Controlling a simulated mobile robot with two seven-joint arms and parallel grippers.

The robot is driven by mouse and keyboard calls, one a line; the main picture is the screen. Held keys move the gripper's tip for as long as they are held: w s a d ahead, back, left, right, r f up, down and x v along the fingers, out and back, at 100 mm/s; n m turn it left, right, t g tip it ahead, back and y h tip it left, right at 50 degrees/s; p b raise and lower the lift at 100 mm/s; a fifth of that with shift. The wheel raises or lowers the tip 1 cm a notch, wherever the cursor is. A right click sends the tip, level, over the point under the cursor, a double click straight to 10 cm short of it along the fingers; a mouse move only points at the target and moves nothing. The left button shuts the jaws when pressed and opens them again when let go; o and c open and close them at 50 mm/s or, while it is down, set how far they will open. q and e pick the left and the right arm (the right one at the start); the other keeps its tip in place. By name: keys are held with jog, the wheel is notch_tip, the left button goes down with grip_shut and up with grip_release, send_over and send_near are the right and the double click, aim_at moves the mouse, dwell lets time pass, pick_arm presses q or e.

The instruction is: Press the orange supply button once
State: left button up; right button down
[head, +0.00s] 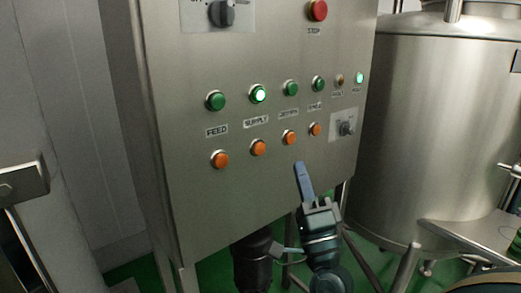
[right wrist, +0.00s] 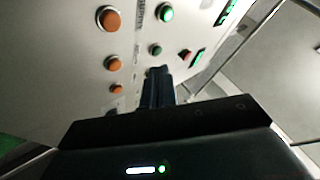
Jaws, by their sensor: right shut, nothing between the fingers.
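The orange supply button (head: 258,147) is on the steel control panel, below the SUPPLY label (head: 256,120) and the lit green supply button (head: 258,94). In the right wrist view, the orange button (right wrist: 109,18) opposite the lit green one (right wrist: 166,12) appears to be the same one. My right gripper (head: 302,172) is shut and empty, pointing up at the lower right of the orange row. It is apart from the supply button. Its shut fingers show in the right wrist view (right wrist: 157,84). My left gripper is not in view.
Other orange buttons flank it: feed (head: 220,159) on the left, two (head: 289,137) (head: 315,128) on the right. A red stop button (head: 317,10) and a selector knob (head: 346,128) are on the panel (head: 210,210). A steel tank (head: 430,130) stands right.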

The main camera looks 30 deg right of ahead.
send_near(262, 144)
jog(key=shift+w+d+r, duration=0.25)
jog(key=shift+w+r, duration=0.25)
jog(key=shift+r, duration=0.25)
jog(key=shift+w+d+r, duration=0.25)
jog(key=shift+w+r, duration=0.25)
jog(key=shift+r, duration=0.25)
jog(key=shift+w+d+r, duration=0.25)
jog(key=shift+w+r, duration=0.2)
jog(key=shift+r, duration=0.3)
dwell(0.3)
jog(key=shift+w, duration=0.4)
jog(key=shift+w+a+b, duration=0.15)
jog(key=shift+w+b, duration=0.2)
jog(key=shift+w, duration=0.1)
dwell(0.5)
jog(key=shift+s, duration=0.9)
jog(key=shift+s+d+p, duration=0.25)
jog(key=shift+s+p, duration=0.05)
jog(key=shift+s, duration=0.95)
jog(key=shift+s+d+p, duration=0.25)
jog(key=shift+s+p, duration=0.05)
jog(key=shift+s, duration=0.95)
